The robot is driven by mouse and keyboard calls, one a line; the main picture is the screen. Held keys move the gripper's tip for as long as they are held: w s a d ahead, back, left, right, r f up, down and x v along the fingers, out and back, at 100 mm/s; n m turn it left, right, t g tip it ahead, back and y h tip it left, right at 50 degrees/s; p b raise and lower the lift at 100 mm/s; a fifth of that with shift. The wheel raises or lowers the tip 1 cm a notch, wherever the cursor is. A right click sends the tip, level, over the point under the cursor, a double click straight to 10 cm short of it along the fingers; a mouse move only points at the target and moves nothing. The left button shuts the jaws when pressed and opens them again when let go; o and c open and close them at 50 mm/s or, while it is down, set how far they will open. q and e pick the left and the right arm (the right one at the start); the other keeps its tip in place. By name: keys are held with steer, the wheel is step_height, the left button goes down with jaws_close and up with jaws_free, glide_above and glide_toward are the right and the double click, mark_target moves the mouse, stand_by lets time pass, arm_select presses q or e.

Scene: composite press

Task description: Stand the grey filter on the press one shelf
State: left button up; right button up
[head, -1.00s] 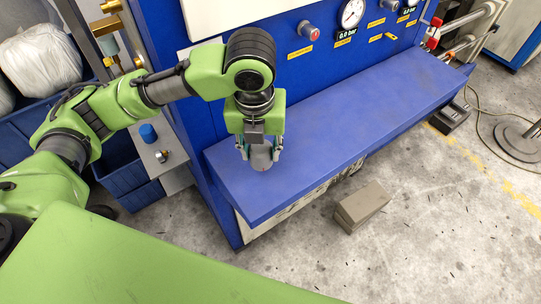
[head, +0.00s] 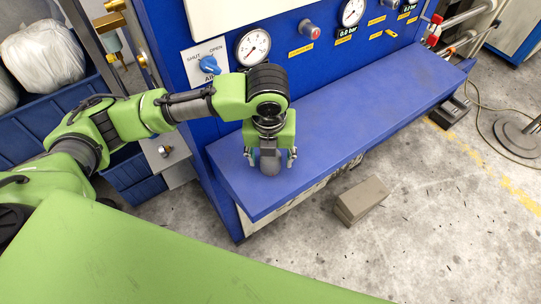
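The grey filter (head: 269,165) is a small rounded grey cylinder at the left end of the blue press shelf (head: 350,130) in the head view. It looks upright and resting on the shelf top, but its upper part is hidden by the gripper. My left gripper (head: 270,158) points down over it with its fingers spread to either side. Gaps show between the fingers and the filter, so the gripper is open around it. My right gripper is not in view.
The blue press panel behind carries gauges (head: 253,47), a blue valve knob (head: 209,65) and a red button (head: 309,29). The shelf is clear to the right. A grey-brown block (head: 362,200) lies on the floor in front. Blue bins (head: 40,120) with white bags stand left.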

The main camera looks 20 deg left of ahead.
mark_target(270, 163)
arm_select(q)
steer(key=shift+r, duration=0.1)
step_height(270, 163, up, 12)
steer(key=s+b, duration=0.1)
steer(key=b, duration=0.1)
steer(key=shift+s+d, duration=0.15)
steer(key=shift+s, duration=0.2)
stand_by(0.5)
